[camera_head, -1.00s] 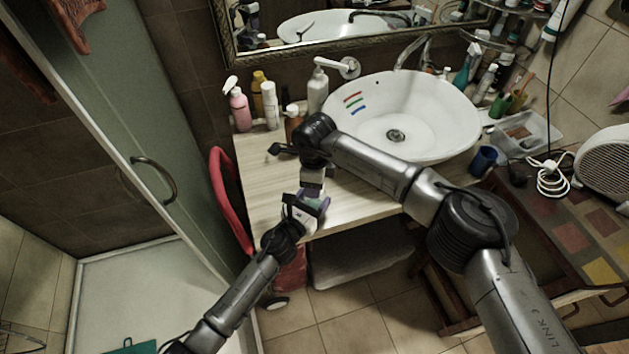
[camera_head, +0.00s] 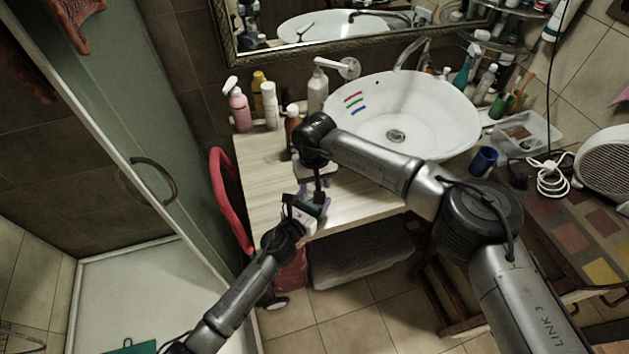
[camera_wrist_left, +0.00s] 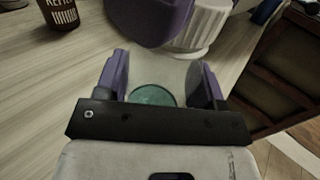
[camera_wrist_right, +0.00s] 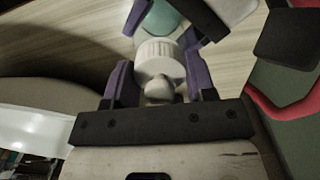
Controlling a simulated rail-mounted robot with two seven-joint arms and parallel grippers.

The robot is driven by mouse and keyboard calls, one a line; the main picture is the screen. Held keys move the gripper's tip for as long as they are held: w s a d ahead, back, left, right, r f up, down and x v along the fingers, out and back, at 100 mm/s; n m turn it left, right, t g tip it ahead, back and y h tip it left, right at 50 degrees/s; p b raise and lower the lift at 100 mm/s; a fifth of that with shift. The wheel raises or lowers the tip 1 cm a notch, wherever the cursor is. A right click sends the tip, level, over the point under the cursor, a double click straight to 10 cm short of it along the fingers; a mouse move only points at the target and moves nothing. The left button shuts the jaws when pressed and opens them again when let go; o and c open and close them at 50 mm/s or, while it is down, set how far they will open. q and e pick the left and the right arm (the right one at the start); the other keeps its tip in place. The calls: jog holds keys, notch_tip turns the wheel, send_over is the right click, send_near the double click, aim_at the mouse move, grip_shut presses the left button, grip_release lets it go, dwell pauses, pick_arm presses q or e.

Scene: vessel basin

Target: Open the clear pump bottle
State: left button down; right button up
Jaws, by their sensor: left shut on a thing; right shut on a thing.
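The clear pump bottle is mostly hidden behind my grippers in the head view. In the left wrist view its clear body with a teal bottom (camera_wrist_left: 152,95) sits between the purple fingers of my left gripper (camera_wrist_left: 158,82), which is shut on it. Its white ribbed cap (camera_wrist_right: 160,58) is between the purple fingers of my right gripper (camera_wrist_right: 160,88), which is shut on the pump top. The cap lies beside the bottle's upper end; I cannot tell whether they are apart. Both grippers meet above the counter's front left in the head view, right (camera_head: 319,196), left (camera_head: 301,208).
The wooden counter (camera_head: 262,185) is bare left of the grippers. Pink bottle (camera_head: 239,108), white bottle (camera_head: 270,106), brown bottle (camera_head: 293,122) and white pump bottle (camera_head: 317,90) stand behind. The sink (camera_head: 445,115) is at right. A red curved object (camera_head: 222,190) stands left.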

jog(key=n, duration=0.3)
jog(key=o, duration=1)
jog(key=shift+r, duration=0.15)
